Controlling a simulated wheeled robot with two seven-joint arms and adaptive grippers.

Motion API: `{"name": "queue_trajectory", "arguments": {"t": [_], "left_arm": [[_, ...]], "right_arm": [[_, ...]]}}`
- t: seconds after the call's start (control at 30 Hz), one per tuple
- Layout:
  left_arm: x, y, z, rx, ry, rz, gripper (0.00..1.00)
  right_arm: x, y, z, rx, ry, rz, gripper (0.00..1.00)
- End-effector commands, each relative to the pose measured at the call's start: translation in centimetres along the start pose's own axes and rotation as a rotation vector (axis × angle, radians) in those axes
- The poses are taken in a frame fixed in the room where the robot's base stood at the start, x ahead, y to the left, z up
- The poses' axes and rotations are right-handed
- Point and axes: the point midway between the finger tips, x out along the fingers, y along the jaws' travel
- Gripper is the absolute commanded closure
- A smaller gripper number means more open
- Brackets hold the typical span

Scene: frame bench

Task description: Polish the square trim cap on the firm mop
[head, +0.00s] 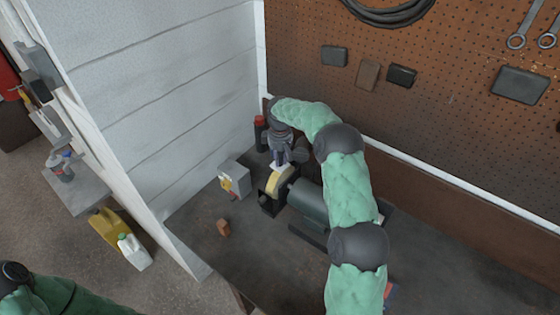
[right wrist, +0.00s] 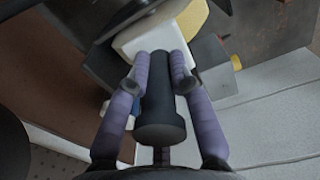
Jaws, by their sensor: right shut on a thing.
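My right gripper (head: 280,160) is shut on a dark, flanged cylindrical holder (right wrist: 161,105), seen in the right wrist view between the two fingers. A white square trim cap (right wrist: 152,36) sits at the far end of the holder. The cap lies right by the pale yellow mop (right wrist: 193,17). In the head view, the mop (head: 274,184) is on the near left end of a dark green motor (head: 308,203), with the gripper just above it. I cannot tell for sure whether the cap touches the mop. My left gripper is outside the view; only its arm shows.
A grey switch box (head: 234,179) stands left of the mop. A dark bottle with a red top (head: 260,134) stands behind. A brown block (head: 223,227) lies on the bench (head: 195,222). A white panel (head: 165,90) and a pegboard (head: 450,90) close the corner.

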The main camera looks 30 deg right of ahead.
Motion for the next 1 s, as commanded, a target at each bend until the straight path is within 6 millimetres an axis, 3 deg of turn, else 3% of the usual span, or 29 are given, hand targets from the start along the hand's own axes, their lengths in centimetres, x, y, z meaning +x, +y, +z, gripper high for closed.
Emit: {"name": "queue_trajectory", "arguments": {"t": [1.0], "left_arm": [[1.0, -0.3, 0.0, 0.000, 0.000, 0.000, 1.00]], "right_arm": [[1.7, 0.0, 0.0, 0.000, 0.000, 0.000, 1.00]]}}
